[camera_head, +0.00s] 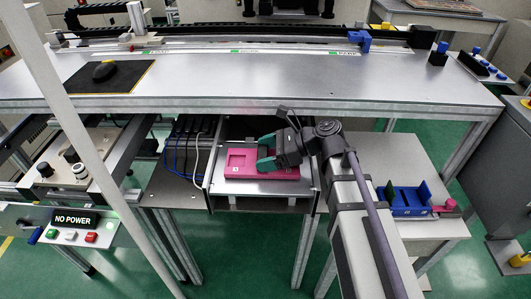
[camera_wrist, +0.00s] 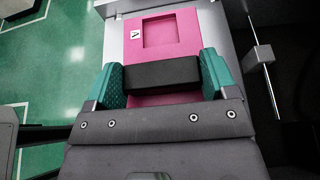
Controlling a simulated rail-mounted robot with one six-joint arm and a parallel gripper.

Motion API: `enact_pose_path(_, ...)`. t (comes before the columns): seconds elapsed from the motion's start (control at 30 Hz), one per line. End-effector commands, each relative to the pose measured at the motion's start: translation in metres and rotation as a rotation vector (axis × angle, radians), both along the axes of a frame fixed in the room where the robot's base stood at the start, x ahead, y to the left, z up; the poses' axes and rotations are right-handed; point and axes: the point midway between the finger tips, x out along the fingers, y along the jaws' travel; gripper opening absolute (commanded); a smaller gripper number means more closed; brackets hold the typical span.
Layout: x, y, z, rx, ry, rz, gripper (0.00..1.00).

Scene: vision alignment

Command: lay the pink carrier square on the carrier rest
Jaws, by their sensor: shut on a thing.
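The pink carrier (camera_head: 245,161) is a flat plate with a square recess and a small white "A" label. It lies flat over a bare metal plate (camera_head: 226,186) in an open bay under the long table; I cannot tell whether it touches that plate. My gripper (camera_head: 266,154) comes from the right with its green fingers at the carrier. The carrier's near end is hidden by my gripper. No part is clearly marked as the carrier rest.
A blue slotted holder (camera_head: 408,199) sits on the side table at right. Blue and white cables (camera_head: 185,150) run left of the bay. The bay's side walls stand close around the carrier. The long table (camera_head: 290,80) overhangs behind. A "NO POWER" panel (camera_head: 75,219) is at left.

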Motion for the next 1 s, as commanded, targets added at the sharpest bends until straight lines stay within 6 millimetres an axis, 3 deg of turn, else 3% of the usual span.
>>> enact_pose_path(0.5,0.0,0.0,-0.0065,0.001,0.0,0.0,0.45)
enact_pose_path(0.53,0.0,0.0,-0.006,0.001,0.0,0.0,0.8)
enact_pose_path(0.73,0.0,0.0,-0.0056,0.0,0.0,0.0,1.0)
enact_pose_path(1.0,0.0003,-0.0028,-0.0038,0.0,0.0,-0.001,1.0)
